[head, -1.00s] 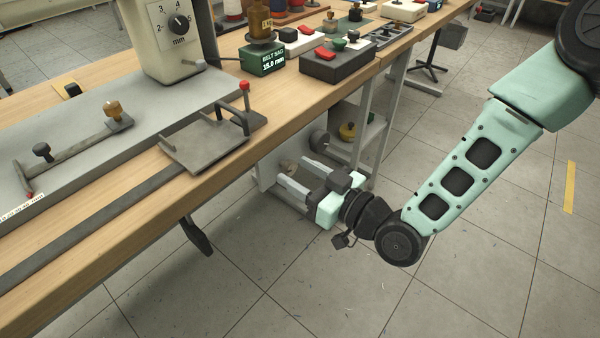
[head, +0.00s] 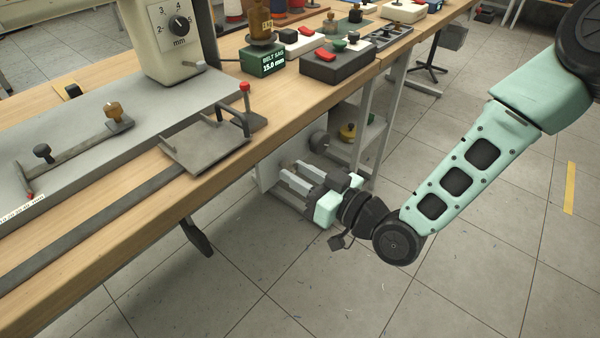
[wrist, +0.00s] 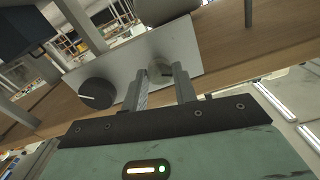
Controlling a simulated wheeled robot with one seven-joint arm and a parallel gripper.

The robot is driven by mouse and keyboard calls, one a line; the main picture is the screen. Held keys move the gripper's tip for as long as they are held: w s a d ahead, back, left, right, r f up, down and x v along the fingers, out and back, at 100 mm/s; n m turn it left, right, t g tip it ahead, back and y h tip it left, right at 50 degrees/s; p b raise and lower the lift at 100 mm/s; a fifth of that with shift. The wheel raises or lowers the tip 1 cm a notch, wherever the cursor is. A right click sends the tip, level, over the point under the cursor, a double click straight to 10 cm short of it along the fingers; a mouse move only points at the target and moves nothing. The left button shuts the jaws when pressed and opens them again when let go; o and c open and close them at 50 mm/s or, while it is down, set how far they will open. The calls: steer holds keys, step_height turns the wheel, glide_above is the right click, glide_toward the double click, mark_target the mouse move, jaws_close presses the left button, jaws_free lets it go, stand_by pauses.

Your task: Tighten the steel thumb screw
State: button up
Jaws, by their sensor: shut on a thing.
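The steel thumb screw (wrist: 160,71) shows in the wrist view as a small grey round head on a pale metal plate (wrist: 125,62). My gripper (wrist: 161,80) has one finger on each side of it and is shut on it. In the head view my gripper (head: 286,172) is below the bench top, reaching left to the pale panel under the bench. There the fingers largely hide the screw.
A black knob (wrist: 97,93) with a white mark sits on the same plate, left of my fingers. The wooden bench edge (head: 225,163) runs above my gripper. Open tiled floor lies below.

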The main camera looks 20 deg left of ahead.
steer(key=m, duration=0.6)
steer(key=shift+m+p, duration=0.4)
steer(key=m, duration=0.5)
steer(key=shift+w+m, duration=0.1)
steer(key=shift+m, duration=0.6)
steer(key=o, duration=1)
steer(key=p+v, duration=0.2)
steer(key=v, duration=1.5)
steer(key=shift+d, duration=0.25)
